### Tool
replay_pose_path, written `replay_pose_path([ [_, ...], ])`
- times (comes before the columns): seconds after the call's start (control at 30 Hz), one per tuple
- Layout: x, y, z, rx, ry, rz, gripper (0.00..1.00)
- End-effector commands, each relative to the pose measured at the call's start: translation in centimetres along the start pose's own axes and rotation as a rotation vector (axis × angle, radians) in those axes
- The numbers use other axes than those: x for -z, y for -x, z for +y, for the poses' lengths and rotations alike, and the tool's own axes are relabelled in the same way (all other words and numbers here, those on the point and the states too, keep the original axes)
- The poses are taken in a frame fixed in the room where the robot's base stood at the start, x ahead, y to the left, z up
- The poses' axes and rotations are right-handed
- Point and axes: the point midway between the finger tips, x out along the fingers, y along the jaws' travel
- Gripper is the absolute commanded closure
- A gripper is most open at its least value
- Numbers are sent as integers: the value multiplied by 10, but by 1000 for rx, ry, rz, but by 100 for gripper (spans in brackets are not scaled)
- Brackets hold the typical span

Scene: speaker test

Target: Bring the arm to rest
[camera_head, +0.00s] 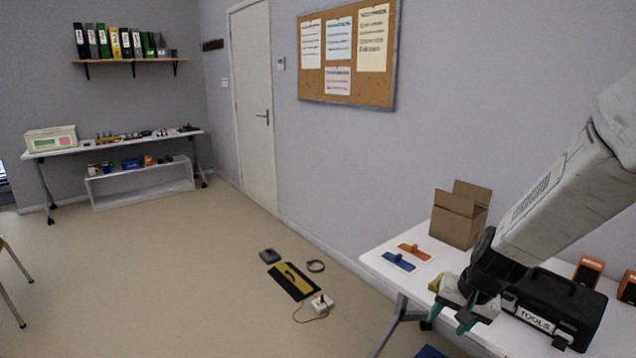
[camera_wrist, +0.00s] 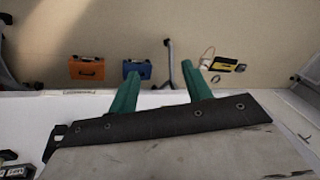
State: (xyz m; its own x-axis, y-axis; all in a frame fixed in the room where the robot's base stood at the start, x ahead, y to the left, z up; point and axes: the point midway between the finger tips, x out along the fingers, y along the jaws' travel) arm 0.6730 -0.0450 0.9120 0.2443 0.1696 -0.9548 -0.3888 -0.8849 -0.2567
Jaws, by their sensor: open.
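My gripper (camera_head: 452,316) is in the lower right of the head view, at the end of my raised grey arm. It is over or near the front edge of the white table (camera_head: 392,262), with the black toolbox (camera_head: 555,302) to its right. In the wrist view my gripper (camera_wrist: 163,70) shows two green fingers spread apart, with nothing between them except the view of a table leg and floor beyond. How high it is above the table I cannot tell.
An orange case (camera_wrist: 87,68) and a blue case (camera_wrist: 136,69) are on the floor below. Wide floor is free on the left.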

Motion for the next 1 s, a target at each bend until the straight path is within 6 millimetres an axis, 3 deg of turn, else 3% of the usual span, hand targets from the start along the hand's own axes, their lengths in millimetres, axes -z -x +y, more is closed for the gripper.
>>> replay_pose_path([
  [0.03,-20,23,-6,5,45,-45,51],
  [0.17,-69,74,-6,-20,149,-164,51],
  [0.3,-117,124,5,-80,242,-249,51],
  [0.5,-172,185,30,-184,342,-282,51],
  [0.7,-197,222,43,-227,413,-185,51],
  [1.0,-203,239,39,-202,441,-91,51],
])
